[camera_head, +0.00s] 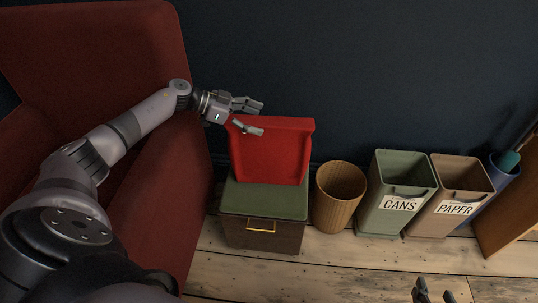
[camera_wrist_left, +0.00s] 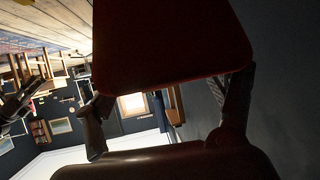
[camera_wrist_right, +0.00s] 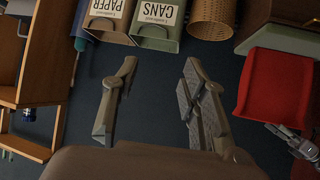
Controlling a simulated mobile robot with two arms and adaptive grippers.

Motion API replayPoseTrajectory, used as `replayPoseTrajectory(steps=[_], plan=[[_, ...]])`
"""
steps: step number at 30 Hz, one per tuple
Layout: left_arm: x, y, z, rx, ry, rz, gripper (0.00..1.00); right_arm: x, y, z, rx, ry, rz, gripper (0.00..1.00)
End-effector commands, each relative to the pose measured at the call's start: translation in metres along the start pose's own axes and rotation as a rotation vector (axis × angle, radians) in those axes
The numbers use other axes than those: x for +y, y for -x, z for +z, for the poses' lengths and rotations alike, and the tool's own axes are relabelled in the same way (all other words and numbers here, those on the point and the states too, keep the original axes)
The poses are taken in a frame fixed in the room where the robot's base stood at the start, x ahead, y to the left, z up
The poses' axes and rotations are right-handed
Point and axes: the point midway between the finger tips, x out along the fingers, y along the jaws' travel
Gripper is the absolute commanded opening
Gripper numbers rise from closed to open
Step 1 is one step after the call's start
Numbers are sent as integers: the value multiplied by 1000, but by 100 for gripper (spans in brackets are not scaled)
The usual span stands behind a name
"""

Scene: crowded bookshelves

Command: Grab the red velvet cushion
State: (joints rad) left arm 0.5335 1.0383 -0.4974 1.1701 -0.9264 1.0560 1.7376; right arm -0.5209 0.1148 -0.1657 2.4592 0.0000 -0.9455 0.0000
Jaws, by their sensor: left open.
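The red velvet cushion (camera_head: 270,155) stands upright, leaning back against the dark wall, on a green-topped storage box (camera_head: 265,198). My left gripper (camera_head: 257,117) is open at the cushion's upper left edge, one finger in front of it and the other above or behind. In the left wrist view the cushion (camera_wrist_left: 165,45) looks dark red and fills the upper middle, near the fingertips of my left gripper (camera_wrist_left: 165,98); contact is unclear. My right gripper (camera_wrist_right: 155,80) is open and empty, away from the cushion, which shows at right in the right wrist view (camera_wrist_right: 275,88).
A red armchair (camera_head: 90,45) stands left, beside the box. Right of the box are a woven basket (camera_head: 340,205), a green CANS bin (camera_head: 390,220), a brown PAPER bin (camera_head: 450,220) and a blue container (camera_head: 500,178). The wooden floor (camera_head: 350,275) in front is clear.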

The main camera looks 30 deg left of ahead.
Motion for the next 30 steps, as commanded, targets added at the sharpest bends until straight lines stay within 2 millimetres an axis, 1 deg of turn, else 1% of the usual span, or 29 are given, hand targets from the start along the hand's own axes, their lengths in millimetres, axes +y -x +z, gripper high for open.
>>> replayPoseTrajectory(steps=[1, 3, 6, 9, 15, 30], plan=[[0, -8, 1, 2, -2, 1, 78, -1, -3, -7, 42, 0, -3, 40], [0, -15, 0, 2, -2, 0, 78, -3, -4, -17, 92, 1, -6, 40], [0, -20, 0, 0, -1, -1, 78, -4, -4, -26, 136, 1, -9, 40], [0, -23, 0, 0, -1, -1, 78, -4, -3, -31, 154, 1, -10, 40], [0, -22, 0, -1, -1, -1, 77, -4, -3, -31, 154, 1, -10, 40], [0, -22, 0, -1, 0, 0, 44, -5, -3, -30, 152, 1, -10, 40]])
